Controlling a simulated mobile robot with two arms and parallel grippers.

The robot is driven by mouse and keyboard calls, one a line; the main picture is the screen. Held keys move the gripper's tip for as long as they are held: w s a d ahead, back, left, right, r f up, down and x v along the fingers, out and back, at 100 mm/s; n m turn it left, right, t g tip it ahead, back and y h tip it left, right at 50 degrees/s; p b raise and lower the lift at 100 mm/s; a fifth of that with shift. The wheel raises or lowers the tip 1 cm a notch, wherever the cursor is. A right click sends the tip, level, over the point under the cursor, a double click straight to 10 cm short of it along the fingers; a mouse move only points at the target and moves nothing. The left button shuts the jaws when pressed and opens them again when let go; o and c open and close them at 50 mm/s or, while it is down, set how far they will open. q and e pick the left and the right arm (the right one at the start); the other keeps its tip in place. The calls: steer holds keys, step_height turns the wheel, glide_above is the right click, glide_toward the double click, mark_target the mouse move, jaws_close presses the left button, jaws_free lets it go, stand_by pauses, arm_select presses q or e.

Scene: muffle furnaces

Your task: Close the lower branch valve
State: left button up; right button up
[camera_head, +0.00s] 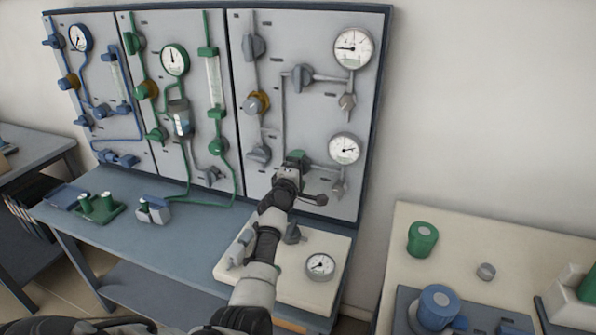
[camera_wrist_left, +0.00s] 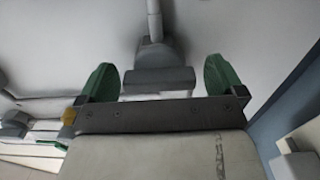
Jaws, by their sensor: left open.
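The lower branch valve (camera_wrist_left: 158,80) is a grey block handle on a thin grey pipe, on the right-hand panel. In the head view my left gripper (camera_head: 291,158) reaches up to this panel, left of the lower gauge, and hides most of the valve. In the left wrist view the two green fingertips of my left gripper (camera_wrist_left: 160,77) stand on either side of the handle. The gripper is open around it. The left finger looks very close to the handle, and a small gap shows on the right; contact cannot be told. My right gripper is not in view.
The panel also carries an upper gauge (camera_head: 352,47), a lower gauge (camera_head: 344,149), an upper grey valve (camera_head: 302,77) and a yellow-collared valve (camera_head: 256,103). A cream block with a gauge (camera_head: 320,266) lies below my arm. A cream table (camera_head: 480,240) stands at the right.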

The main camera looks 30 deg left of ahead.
arm_select(q)
steer(key=p+v, duration=0.1)
steer(key=v, duration=0.9)
steer(key=shift+s, duration=0.4)
stand_by(0.4)
